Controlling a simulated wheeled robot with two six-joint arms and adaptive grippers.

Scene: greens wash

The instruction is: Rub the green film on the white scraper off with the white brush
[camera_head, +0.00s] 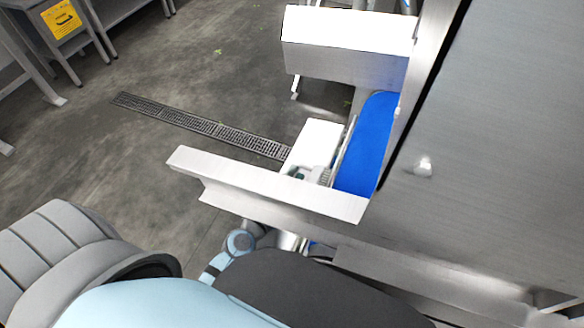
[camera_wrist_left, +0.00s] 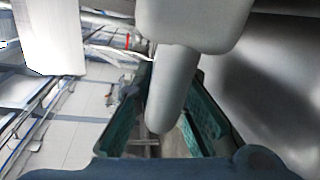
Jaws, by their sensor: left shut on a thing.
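In the left wrist view a pale grey-white rounded handle (camera_wrist_left: 172,90) runs between the teal finger pads of my left gripper (camera_wrist_left: 160,140). It widens into a block at the top and looks like the white brush, held by the shut fingers. In the head view my left gripper (camera_head: 308,174) shows only as a small grey-green patch behind the near metal wall. A white block (camera_head: 318,140) lies just beyond it; I cannot tell whether it is scraper or brush. A thin pale strip (camera_head: 345,148) stands along the belt's left end. No green film is clearly visible. My right gripper is not in view.
A blue belt (camera_head: 370,145) lies between two metal side walls, the near one (camera_head: 270,184) and the far one (camera_head: 345,60). A large steel housing (camera_head: 490,150) fills the right. A floor drain (camera_head: 200,122) crosses open floor at left.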

